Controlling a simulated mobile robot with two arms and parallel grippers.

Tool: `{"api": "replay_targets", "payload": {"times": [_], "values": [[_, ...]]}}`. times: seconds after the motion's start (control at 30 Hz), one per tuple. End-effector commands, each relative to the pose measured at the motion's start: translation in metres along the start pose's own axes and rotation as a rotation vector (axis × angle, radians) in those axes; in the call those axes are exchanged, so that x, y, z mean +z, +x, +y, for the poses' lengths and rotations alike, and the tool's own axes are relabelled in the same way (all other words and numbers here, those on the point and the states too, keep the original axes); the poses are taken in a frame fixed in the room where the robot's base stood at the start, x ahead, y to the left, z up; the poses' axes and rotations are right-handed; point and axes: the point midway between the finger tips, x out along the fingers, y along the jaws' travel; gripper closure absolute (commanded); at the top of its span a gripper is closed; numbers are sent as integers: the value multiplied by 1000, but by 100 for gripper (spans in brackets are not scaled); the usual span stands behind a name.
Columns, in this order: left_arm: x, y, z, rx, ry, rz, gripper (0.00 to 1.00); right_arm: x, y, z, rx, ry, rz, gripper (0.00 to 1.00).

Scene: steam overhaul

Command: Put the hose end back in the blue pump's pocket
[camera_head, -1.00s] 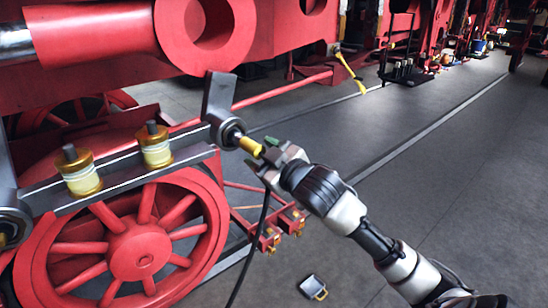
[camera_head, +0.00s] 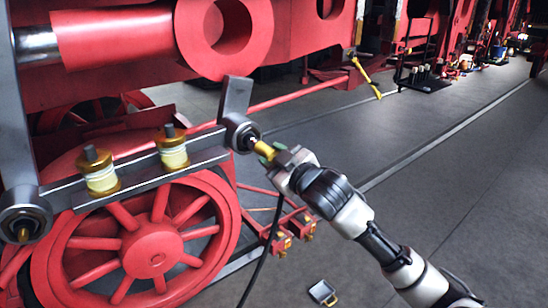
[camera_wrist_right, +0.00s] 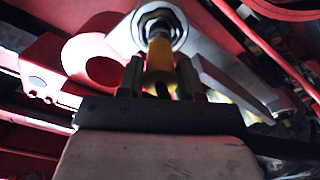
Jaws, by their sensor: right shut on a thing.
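My right gripper (camera_head: 276,160) is shut on the yellow hose end (camera_head: 265,149), which points at the round joint (camera_head: 242,135) at the end of the steel rod. In the right wrist view the yellow hose end (camera_wrist_right: 160,64) sits between the fingers, with its tip in line with the joint's centre (camera_wrist_right: 160,27). I cannot tell whether the tip touches it. A black hose (camera_head: 263,248) hangs down below the gripper. A small blue object (camera_head: 498,51) stands far back at the upper right, too small to identify as the pump. My left gripper is not in view.
The steel rod (camera_head: 134,182) carries two brass-and-cream cups in front of a red spoked wheel (camera_head: 152,252). A small tray-like object (camera_head: 322,292) lies on the floor. A yellow bar-like object (camera_head: 366,77) stands farther back. The grey floor at right is clear.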

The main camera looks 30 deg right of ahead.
Motion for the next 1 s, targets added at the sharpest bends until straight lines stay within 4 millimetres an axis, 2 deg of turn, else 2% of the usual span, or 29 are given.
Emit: {"api": "replay_targets", "payload": {"times": [0.07, 0.1, 0.27, 0.8, 1.0], "values": [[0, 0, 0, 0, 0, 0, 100, 0, 0, 0, 0, 0, 0, 93], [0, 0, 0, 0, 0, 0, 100, 0, 0, 0, 1, -1, 1, 97], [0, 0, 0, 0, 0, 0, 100, 0, -6, 0, 0, -1, 1, 97], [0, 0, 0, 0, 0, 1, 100, 0, -43, 0, 0, 0, 0, 97], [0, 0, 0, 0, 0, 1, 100, 0, -49, 0, 0, 0, 1, 97]]}}
